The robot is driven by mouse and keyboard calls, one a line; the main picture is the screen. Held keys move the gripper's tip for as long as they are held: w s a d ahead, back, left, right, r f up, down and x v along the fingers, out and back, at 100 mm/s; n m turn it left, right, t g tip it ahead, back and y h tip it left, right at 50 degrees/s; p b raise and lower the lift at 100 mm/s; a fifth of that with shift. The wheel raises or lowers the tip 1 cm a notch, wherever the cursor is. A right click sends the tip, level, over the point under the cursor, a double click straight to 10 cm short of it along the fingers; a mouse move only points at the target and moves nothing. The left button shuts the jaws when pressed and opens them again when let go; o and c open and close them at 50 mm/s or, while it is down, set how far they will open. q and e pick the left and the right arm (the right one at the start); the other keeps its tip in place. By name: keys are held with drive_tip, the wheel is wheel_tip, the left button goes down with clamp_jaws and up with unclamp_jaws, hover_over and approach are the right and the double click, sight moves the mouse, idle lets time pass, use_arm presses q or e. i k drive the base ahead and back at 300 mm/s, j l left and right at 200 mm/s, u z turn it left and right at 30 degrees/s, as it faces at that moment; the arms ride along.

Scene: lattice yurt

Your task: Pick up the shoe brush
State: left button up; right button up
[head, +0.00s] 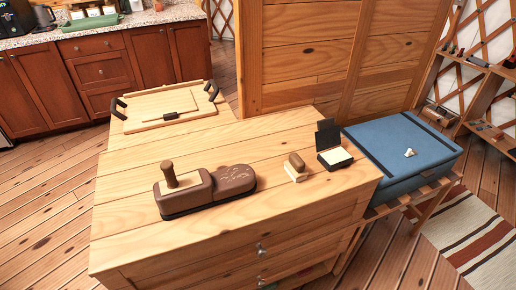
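The small block with a rounded brown top and a cream lower part looks like the shoe brush (295,168). It sits on the right part of the light wooden chest top (270,205), in the head view. An open black box with a pale inside (335,156) stands just right of it, close by. A larger brown object with a dark base, a rounded right end and an upright knob (232,181) lies to its left, apart from it. Neither of my grippers shows in this view.
A wooden tray with black handles (150,104) lies at the chest's back left. A wooden panel (300,60) rises behind. The chest's front top is clear.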

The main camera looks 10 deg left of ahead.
sight(295, 166)
drive_tip(key=i+l+u, duration=0.15)
drive_tip(key=l+u, duration=0.15)
drive_tip(key=i+l+u, duration=0.15)
drive_tip(key=l+u, duration=0.15)
drive_tip(key=l, duration=0.15)
drive_tip(key=i+l+u, duration=0.1)
drive_tip(key=l+u, duration=0.5)
drive_tip(key=l, duration=0.25)
